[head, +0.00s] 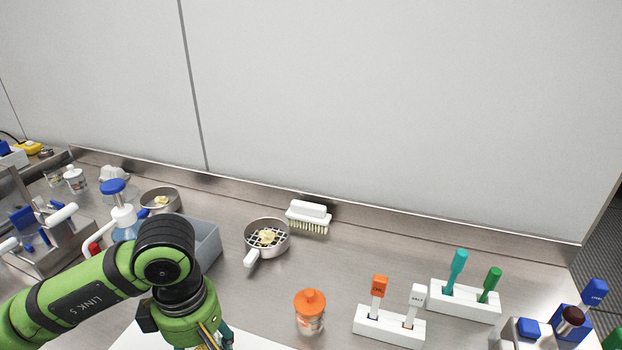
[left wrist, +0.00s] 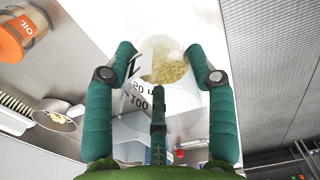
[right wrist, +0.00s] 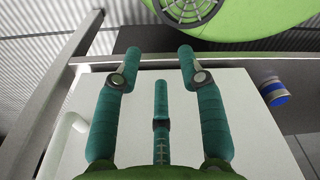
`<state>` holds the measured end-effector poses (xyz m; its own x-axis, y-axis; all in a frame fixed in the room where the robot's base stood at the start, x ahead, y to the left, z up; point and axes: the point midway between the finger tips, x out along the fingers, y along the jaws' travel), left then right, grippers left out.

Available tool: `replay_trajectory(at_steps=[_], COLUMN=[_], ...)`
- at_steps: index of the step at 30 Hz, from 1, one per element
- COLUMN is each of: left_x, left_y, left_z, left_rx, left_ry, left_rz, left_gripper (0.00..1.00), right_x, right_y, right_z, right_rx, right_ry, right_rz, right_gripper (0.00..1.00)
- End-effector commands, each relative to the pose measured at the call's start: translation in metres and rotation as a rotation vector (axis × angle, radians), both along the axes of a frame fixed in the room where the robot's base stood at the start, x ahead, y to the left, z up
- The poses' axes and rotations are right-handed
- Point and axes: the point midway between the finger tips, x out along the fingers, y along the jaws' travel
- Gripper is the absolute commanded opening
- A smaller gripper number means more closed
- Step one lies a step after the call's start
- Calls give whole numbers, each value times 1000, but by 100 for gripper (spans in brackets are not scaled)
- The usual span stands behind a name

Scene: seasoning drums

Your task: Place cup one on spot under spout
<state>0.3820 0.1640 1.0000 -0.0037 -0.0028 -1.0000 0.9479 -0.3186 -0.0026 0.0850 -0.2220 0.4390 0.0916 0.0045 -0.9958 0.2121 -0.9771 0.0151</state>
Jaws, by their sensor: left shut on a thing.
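In the left wrist view a pale cup (left wrist: 190,98) with printed black marks, including "100", sits between the fingers of my left gripper (left wrist: 159,50). Yellowish grainy contents show inside it. My left gripper is shut on this cup. In the head view my left gripper is mostly cut off at the bottom edge, and the cup cannot be made out there. My right gripper (right wrist: 150,52) is open and empty above a white flat surface (right wrist: 235,130). I cannot make out the spout or the spot under it.
An orange-lidded jar (head: 310,311) stands on the steel counter (head: 355,255). White holders (head: 389,328) with coloured-handled tools stand to the right. A strainer pan (head: 267,238), a brush (head: 308,217) and a grey bin (head: 207,246) lie further back.

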Motion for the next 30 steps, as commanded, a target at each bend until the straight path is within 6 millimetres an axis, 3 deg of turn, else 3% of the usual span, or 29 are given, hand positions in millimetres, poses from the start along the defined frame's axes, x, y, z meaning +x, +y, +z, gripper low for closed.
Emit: replay_trajectory(at_steps=[18, 24, 30], left_x=[14, 17, 18], left_y=[14, 17, 18], left_z=[-4, -5, -4], left_rx=[0, 0, 3], left_ry=[-4, -6, -7], left_rz=[-935, -1150, -1241], left_gripper=[19, 19, 19], right_x=[0, 0, 0], right_y=[0, 0, -1], right_z=[0, 0, 0], right_rx=[0, 0, -1], right_ry=[0, 0, 0], right_rz=[0, 1, 1], right_gripper=[40, 40, 40])
